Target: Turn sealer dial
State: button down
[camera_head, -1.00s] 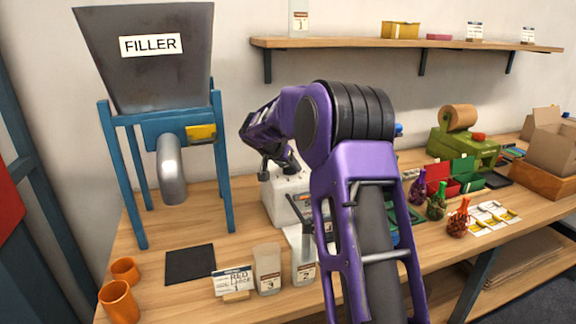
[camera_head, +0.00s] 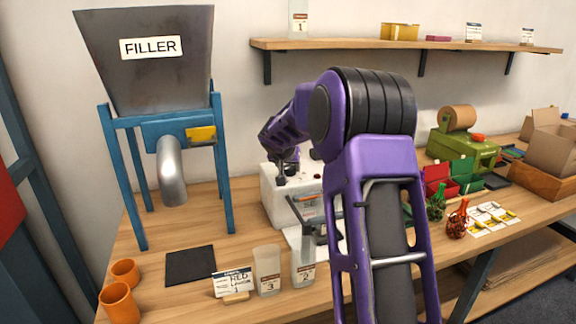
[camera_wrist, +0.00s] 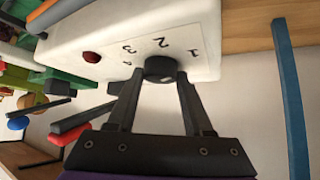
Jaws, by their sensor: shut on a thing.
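The sealer (camera_head: 275,201) is a white box on the table, partly hidden behind my arm; its white body fills the top of the wrist view (camera_wrist: 75,35). Its dial (camera_wrist: 160,68) is a dark round knob on the top face, with printed numbers 1, 2 and 3 beside it. My gripper (camera_wrist: 162,76) is shut on the dial, one finger at each side. In the head view my gripper (camera_head: 286,176) reaches down onto the sealer's top. A red round button or lamp (camera_wrist: 92,57) sits on the same face. The dial's exact setting cannot be told.
The filler (camera_head: 160,60) stands on blue legs at the left. Orange cups (camera_head: 120,302), a black mat (camera_head: 190,265) and label cards (camera_head: 234,284) lie in front. Red and green bins (camera_head: 437,180) and netted bags (camera_head: 458,220) are at the right. A shelf (camera_head: 350,43) hangs above.

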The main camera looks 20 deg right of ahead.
jog(key=n+p, duration=0.1)
jog(key=n+y+p, duration=0.1)
jog(key=p, duration=0.1)
jog(key=r+y+p, duration=0.1)
jog(key=shift+s+d+n+t, duration=0.1)
jog(key=shift+d+n+t, duration=0.15)
jog(key=shift+n+t, duration=0.15)
jog(key=n+y+p, duration=0.1)
jog(key=n+p, duration=0.1)
jog(key=p, duration=0.1)
jog(key=n+y+p, duration=0.1)
jog(key=shift+d+f+y+p, duration=0.25)
jog(key=shift+f+y+p, duration=0.05)
jog(key=shift+p, duration=0.1)
jog(key=shift+d+f+n+y+p, duration=0.15)
jog(key=shift+n+y+p, duration=0.3)
jog(key=shift+n+y, duration=0.6)
jog(key=n+g+y, duration=0.1)
jog(key=n, duration=0.2)
jog(key=n+y, duration=0.2)
jog(key=n, duration=0.1)
jog(key=shift+g+y, duration=0.25)
jog(key=shift+g, duration=0.15)
jog(key=shift+f, duration=0.1)
jog(key=shift+c, duration=1.5)
grip_release()
